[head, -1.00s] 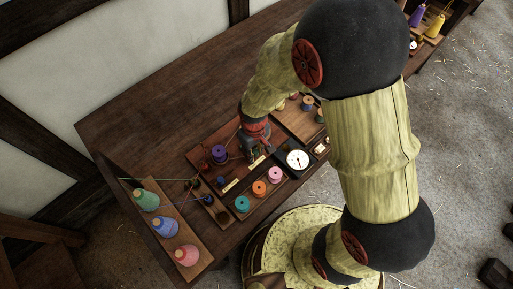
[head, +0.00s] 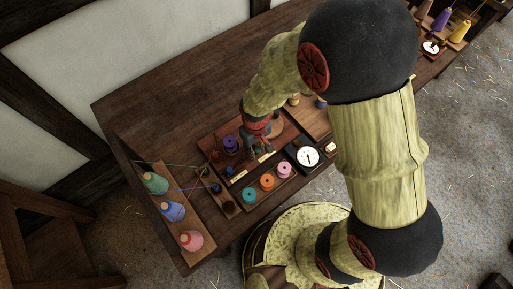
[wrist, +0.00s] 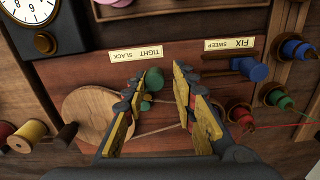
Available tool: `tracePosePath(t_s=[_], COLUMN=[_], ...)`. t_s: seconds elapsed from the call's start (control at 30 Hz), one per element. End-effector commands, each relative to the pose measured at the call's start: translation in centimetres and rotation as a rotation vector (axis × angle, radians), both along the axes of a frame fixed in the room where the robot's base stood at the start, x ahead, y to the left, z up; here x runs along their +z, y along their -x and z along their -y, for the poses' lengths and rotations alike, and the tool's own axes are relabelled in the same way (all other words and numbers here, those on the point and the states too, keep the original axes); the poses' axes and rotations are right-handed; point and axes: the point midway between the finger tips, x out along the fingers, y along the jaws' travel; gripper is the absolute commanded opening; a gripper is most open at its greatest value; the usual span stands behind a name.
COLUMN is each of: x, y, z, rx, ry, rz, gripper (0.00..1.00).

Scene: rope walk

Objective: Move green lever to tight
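The green lever (wrist: 153,80) has a round green knob on the brown board, just below the paper label (wrist: 136,53) reading TIGHT and SLACK. In the wrist view my gripper (wrist: 157,82) is open, with yellow-padded fingers on either side of the knob. The left finger is very close to it; I cannot tell if they touch. The right finger is clear of it. The lever's base is partly hidden by the left finger. In the head view my gripper (head: 262,148) is low over the board, and the lever cannot be made out.
A blue lever (wrist: 250,68) stands by the FIX/SWEEP label (wrist: 232,44), right of my fingers. A wooden disc (wrist: 88,108) lies left. A dial (head: 308,156), spools (head: 268,181) and thread cones (head: 172,211) surround the board. The table's back left (head: 150,105) is clear.

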Motion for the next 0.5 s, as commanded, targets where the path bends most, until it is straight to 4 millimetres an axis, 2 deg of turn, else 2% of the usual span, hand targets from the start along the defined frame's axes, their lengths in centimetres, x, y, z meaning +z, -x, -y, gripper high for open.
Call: tracePosePath(t_s=[0.5], x=[0.34], y=[-0.09], z=[0.48], rx=[0.001], ry=[-0.001], rz=[0.001], gripper=[0.27])
